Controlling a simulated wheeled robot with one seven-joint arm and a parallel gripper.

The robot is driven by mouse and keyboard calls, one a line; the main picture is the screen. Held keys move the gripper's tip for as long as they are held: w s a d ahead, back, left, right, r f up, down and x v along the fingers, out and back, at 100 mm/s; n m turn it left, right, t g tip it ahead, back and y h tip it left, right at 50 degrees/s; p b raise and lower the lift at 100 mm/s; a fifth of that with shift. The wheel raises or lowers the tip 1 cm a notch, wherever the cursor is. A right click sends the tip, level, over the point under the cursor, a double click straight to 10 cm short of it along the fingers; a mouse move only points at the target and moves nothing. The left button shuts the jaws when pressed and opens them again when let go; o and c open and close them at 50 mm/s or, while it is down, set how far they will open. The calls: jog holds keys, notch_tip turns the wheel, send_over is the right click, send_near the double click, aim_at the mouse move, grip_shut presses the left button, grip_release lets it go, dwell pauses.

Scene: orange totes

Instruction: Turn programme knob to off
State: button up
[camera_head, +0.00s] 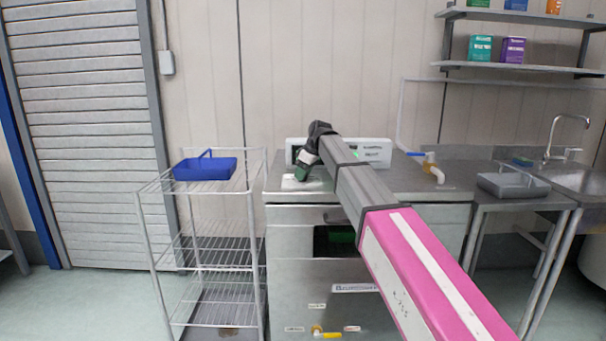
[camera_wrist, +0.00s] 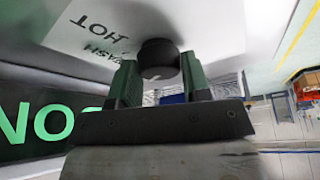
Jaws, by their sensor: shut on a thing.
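The programme knob (camera_wrist: 158,57) is a round black knob on a pale panel in the wrist view. Printed words reading HOT and WASH, upside down or mirrored, lie beside it. My gripper (camera_wrist: 158,76) has its two green fingers on either side of the knob and is shut on it. In the head view my gripper (camera_head: 303,170) is at the left part of the white control panel (camera_head: 376,150) on the steel machine (camera_head: 290,240). The arm hides the middle of the panel, and the knob is not visible there. I cannot tell which setting the knob points at.
A wire rack (camera_head: 205,187) with a blue tray (camera_head: 204,171) stands left of the machine. A tap with a blue handle (camera_head: 430,165) is at the right of the machine top. A grey tray (camera_head: 513,186) lies by the sink (camera_head: 590,178). A dark display with green letters (camera_wrist: 40,122) is close beside my gripper.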

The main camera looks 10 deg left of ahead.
jog(key=n+g, duration=0.1)
jog(key=n, duration=0.3)
jog(key=shift+w+n+g, duration=0.1)
jog(key=shift+n+g, duration=0.2)
jog(key=shift+g, duration=0.1)
jog(key=n, duration=0.2)
jog(key=n+g+h, duration=0.1)
jog(key=n, duration=0.1)
jog(key=shift+n+g, duration=0.3)
jog(key=o, duration=0.9)
jog(key=shift+c, duration=0.2)
